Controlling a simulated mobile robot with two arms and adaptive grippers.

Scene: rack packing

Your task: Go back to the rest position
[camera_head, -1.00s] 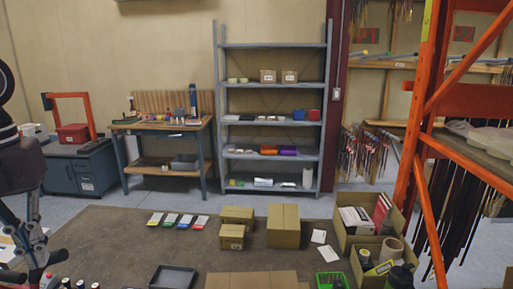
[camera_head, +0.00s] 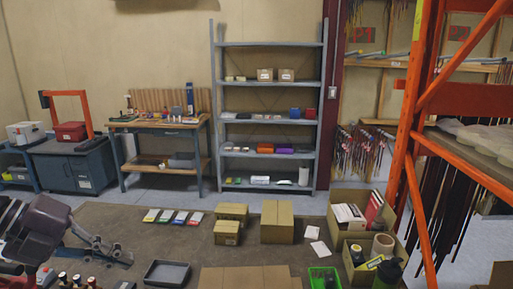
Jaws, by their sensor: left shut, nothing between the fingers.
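My left gripper (camera_head: 120,255) comes in from the left edge, low over the near left part of the grey-brown work table (camera_head: 120,217). Its fingers point right and hold nothing. A dark tray (camera_head: 167,273) lies on the table to the right of the fingers, apart from them. My right gripper is not in view.
Several small coloured packs (camera_head: 172,216), closed cardboard boxes (camera_head: 277,222) and open boxes of goods (camera_head: 362,203) stand on the table. A green basket (camera_head: 322,276) is at the front. Orange rack posts (camera_head: 402,160) rise at the right. A grey shelf (camera_head: 268,130) stands behind.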

